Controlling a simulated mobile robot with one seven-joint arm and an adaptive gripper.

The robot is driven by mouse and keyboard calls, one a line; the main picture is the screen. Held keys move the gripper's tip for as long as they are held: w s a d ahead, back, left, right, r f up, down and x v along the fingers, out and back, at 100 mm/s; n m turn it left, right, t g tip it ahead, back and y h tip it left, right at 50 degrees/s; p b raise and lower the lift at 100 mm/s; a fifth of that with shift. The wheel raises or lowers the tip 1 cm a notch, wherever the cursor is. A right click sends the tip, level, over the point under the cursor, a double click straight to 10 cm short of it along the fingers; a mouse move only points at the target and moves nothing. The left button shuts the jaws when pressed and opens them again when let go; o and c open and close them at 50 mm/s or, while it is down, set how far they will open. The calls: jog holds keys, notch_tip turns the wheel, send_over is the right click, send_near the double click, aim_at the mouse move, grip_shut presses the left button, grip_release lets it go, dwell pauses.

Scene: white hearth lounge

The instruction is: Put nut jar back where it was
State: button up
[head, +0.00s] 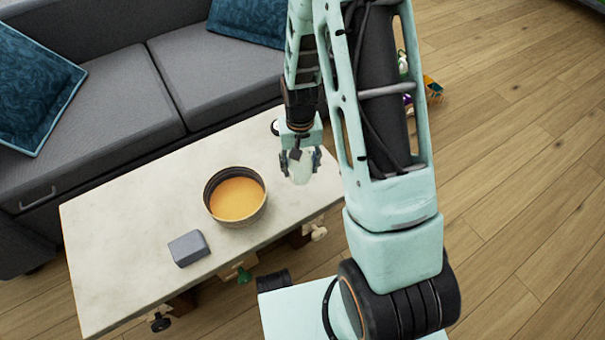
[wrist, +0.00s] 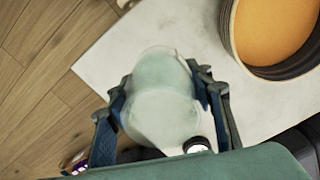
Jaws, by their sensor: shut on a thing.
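The nut jar (head: 300,168), a pale, translucent rounded vessel, is in my gripper (head: 301,160) over the right end of the table. In the wrist view the jar (wrist: 160,105) sits between the two fingers of my gripper (wrist: 161,92), which are shut on its sides. No nuts can be made out inside it. Whether its underside touches the tabletop is hard to tell. The pale stone-topped table (head: 130,215) also shows in the wrist view (wrist: 135,45).
A dark bowl (head: 260,208) with an orange inside stands left of the jar. A grey block (head: 188,248) lies near the table's front edge. A grey sofa (head: 115,105) runs behind the table. Small toys (head: 432,88) lie on the floor. The table's left end is clear.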

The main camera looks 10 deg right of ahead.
jog(key=w+f, duration=0.1)
jog(key=w+d+f, duration=0.1)
jog(key=shift+f+b, duration=0.35)
jog(key=shift+w+d+f+b, duration=0.15)
jog(key=shift+f+b, duration=0.35)
jog(key=shift+f, duration=1.2)
jog(key=shift+f, duration=0.1)
jog(key=o, duration=1.3)
jog(key=shift+o, duration=0.2)
notch_tip(320, 180, up, 12)
jog(key=p, duration=0.3)
jog(key=shift+p, duration=0.35)
